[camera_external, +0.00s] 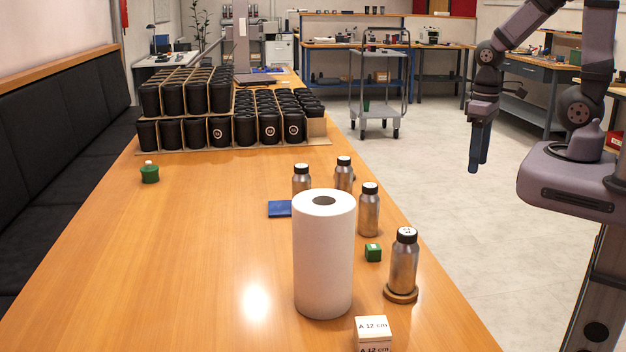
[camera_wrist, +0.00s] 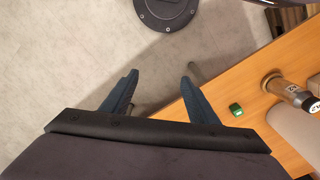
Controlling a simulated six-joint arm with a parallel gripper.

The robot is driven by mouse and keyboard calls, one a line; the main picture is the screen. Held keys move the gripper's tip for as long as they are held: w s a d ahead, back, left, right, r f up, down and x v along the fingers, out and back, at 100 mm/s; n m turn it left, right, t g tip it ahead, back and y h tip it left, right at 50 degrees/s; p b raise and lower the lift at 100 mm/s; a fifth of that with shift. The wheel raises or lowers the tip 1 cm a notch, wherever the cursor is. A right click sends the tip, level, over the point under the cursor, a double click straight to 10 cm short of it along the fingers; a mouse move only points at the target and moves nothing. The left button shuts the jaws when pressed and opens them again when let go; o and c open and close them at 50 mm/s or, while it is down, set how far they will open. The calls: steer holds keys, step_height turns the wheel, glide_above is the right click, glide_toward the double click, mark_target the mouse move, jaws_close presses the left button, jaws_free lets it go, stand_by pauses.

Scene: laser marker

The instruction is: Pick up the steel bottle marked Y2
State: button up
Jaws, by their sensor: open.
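Several steel bottles with black caps stand on the wooden table in the external view. The nearest bottle (camera_external: 404,262) stands upright on a round wooden disc (camera_external: 401,293); its cap has a white label too small to read. Another bottle (camera_external: 369,211) is behind it, and two more bottles (camera_external: 344,174) (camera_external: 302,178) stand farther back, the left one partly hidden by the paper roll. I cannot tell which is Y2. A bottle (camera_wrist: 286,90) shows at the right of the wrist view. My gripper (camera_external: 478,152) is open and empty, off the table's right side; its fingers (camera_wrist: 160,80) show floor between them.
A white paper roll (camera_external: 323,260) stands left of the bottles. A green cube (camera_external: 373,252), blue cloth (camera_external: 280,208), white box (camera_external: 373,335) and green jar (camera_external: 150,174) are on the table. Racks of black cups (camera_external: 195,133) fill the far end.

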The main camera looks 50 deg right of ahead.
steer(key=r, duration=0.1)
step_height(320, 180, up, 3)
steer(key=n+t+y+b, duration=0.1)
steer(key=t+y+b, duration=0.1)
steer(key=t+b, duration=1.8)
glide_above(350, 163)
steer(key=s+b, duration=0.1)
steer(key=b, duration=0.1)
steer(key=g, duration=0.2)
step_height(350, 163, down, 12)
steer(key=shift+s+d+r+p, duration=0.1)
steer(key=shift+d+r+p, duration=0.1)
steer(key=shift+p, duration=0.3)
steer(key=w+p, duration=0.1)
steer(key=w, duration=0.6)
steer(key=shift+w+a+f, duration=0.15)
steer(key=shift+a+f, duration=0.05)
steer(key=shift+a, duration=0.15)
